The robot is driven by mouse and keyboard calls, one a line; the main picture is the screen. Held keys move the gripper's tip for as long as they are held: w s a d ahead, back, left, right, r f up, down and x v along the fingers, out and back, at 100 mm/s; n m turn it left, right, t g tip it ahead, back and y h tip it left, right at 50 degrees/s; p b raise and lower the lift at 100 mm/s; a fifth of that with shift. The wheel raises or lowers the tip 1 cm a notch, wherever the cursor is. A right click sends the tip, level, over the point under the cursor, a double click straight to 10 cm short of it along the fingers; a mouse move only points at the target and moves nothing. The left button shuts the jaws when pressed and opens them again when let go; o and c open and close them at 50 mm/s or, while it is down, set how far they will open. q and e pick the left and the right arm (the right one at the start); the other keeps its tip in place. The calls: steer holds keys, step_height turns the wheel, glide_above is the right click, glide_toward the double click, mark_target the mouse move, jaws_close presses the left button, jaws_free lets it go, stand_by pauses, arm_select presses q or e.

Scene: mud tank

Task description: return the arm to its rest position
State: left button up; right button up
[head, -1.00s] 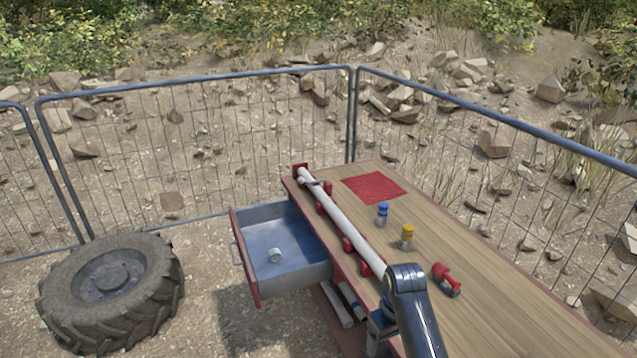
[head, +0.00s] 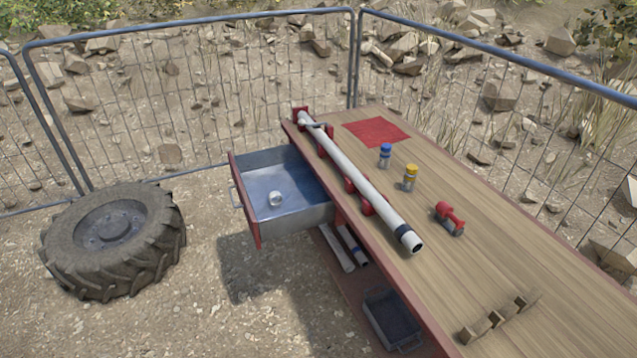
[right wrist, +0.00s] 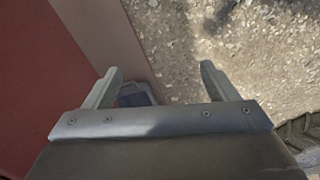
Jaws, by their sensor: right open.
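My right gripper (right wrist: 160,85) shows in the right wrist view with its two fingers spread apart and nothing between them. Gravelly ground lies beyond its right finger, and a red panel (right wrist: 40,90) of the bench fills the left side of that view. No arm of mine shows in the head view now. My left gripper is in neither view.
The wooden bench (head: 500,245) carries a white pipe (head: 360,184) in red holders, a red mat (head: 376,132), blue-capped (head: 385,155) and yellow-capped (head: 410,177) bottles, and a red-and-grey fitting (head: 450,219). The drawer (head: 300,215) stands open with a white piece (head: 275,198) inside. A tyre (head: 112,240) lies left.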

steer(key=s+d+f+b, duration=0.2)
steer(key=s+f, duration=0.4)
steer(key=s, duration=0.4)
steer(key=s+d+f+m+b, duration=0.1)
steer(key=s+d+f+b, duration=0.1)
steer(key=s+f, duration=0.4)
steer(key=s+d+f+m+b, duration=0.1)
steer(key=s+f, duration=0.5)
steer(key=s, duration=0.8)
steer(key=shift+s+d+f+t+h+b, duration=0.3)
steer(key=shift+d+h+b, duration=0.1)
steer(key=shift+d, duration=0.3)
steer(key=shift+w+a, duration=0.1)
